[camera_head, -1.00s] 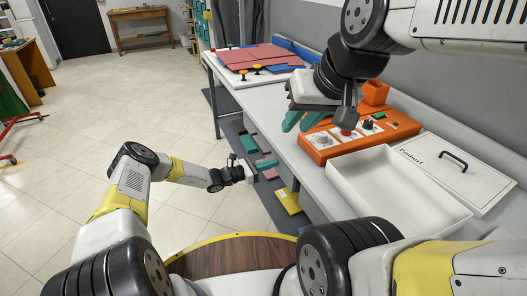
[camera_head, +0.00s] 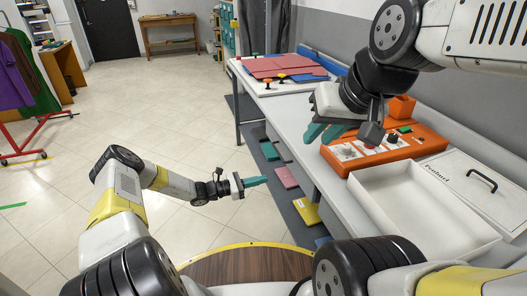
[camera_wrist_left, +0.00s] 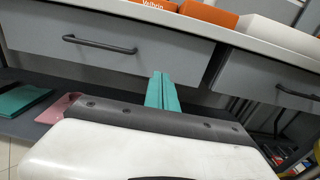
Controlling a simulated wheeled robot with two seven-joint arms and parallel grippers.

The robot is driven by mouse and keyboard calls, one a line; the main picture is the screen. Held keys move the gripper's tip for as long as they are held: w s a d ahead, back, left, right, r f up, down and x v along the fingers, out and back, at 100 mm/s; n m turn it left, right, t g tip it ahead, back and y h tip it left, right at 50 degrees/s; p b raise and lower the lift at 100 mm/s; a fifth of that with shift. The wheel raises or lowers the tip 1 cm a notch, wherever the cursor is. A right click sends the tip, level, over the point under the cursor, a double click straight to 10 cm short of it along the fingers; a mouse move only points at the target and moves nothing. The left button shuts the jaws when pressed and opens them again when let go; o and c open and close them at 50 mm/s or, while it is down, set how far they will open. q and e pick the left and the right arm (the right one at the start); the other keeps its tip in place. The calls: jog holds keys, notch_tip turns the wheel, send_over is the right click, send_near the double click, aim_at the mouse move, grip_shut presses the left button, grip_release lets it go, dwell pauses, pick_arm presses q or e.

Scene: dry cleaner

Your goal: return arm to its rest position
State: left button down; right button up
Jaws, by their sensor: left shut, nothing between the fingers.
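My left arm comes in from the left in the head view and reaches forward over the floor. Its gripper (camera_head: 256,181) points right toward the counter's side and is low, beside the counter. In the left wrist view the teal fingers (camera_wrist_left: 162,92) are pressed together with nothing between them, in front of grey drawers. My right gripper (camera_head: 322,132) hangs over the counter, left of the orange control box (camera_head: 405,150). Its two teal fingers are apart and nothing shows between them.
The grey counter (camera_head: 290,125) runs along the right, with a white open tray (camera_head: 440,235) and a white lid (camera_head: 480,182). Folded pieces, including a yellow one (camera_head: 307,211), lie on its lower shelf. A red clothes rack (camera_head: 35,140) stands far left. The tiled floor between is clear.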

pick_arm(q)
jog(key=s+a+r+m+g+y, duration=0.25)
jog(key=s+r+m, duration=0.2)
jog(key=r, duration=0.45)
jog(key=s+a+r+m+g+y, duration=0.1)
jog(key=s+a+r+m+y, duration=0.1)
jog(key=s+r+m+y, duration=0.5)
jog(key=s+a+r+m+g, duration=0.15)
jog(key=r+m, duration=0.25)
jog(key=r, duration=0.7)
jog(key=s+a+r+m+t+y, duration=0.2)
jog(key=s+a+r, duration=0.4)
jog(key=s, duration=0.4)
jog(key=s+a+r+m+t+y, duration=0.3)
jog(key=s+a+r, duration=0.3)
jog(key=s+r, duration=0.2)
jog(key=shift+s+a+r+m+t+y, duration=0.2)
jog(key=shift+s+r+m+t+y, duration=0.15)
jog(key=shift+s+m+t, duration=0.35)
